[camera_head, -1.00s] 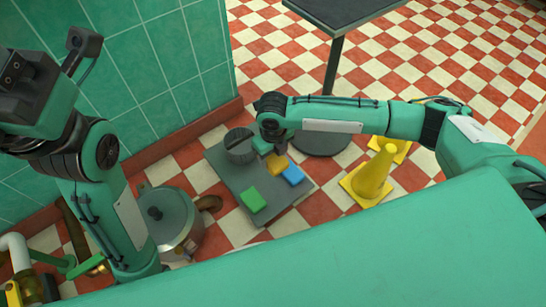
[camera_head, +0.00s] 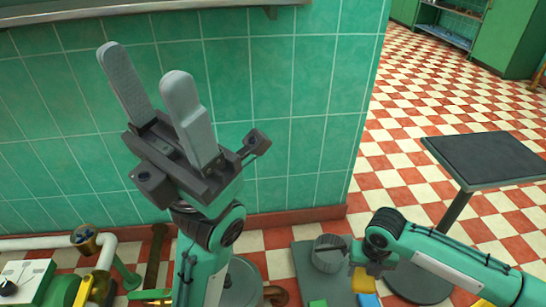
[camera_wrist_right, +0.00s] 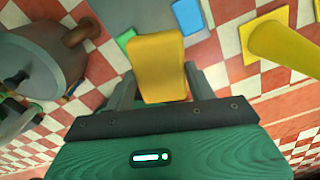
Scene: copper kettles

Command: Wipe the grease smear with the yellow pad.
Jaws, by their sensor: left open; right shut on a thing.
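The yellow pad (camera_head: 362,281) is in my right gripper (camera_head: 366,270), low over the grey mat. In the right wrist view the pad (camera_wrist_right: 158,62) sits between the two fingers of the gripper (camera_wrist_right: 161,90), with the floor and mat beyond it. My left gripper (camera_head: 146,68) is raised in front of the green tiled wall, fingers up, spread and empty. I cannot make out a grease smear in either view.
The grey mat (camera_head: 303,262) holds a ribbed grey pot (camera_head: 328,258), a green pad (camera_head: 318,303) and a blue pad (camera_head: 369,300). A kettle (camera_wrist_right: 45,58) stands to the left.

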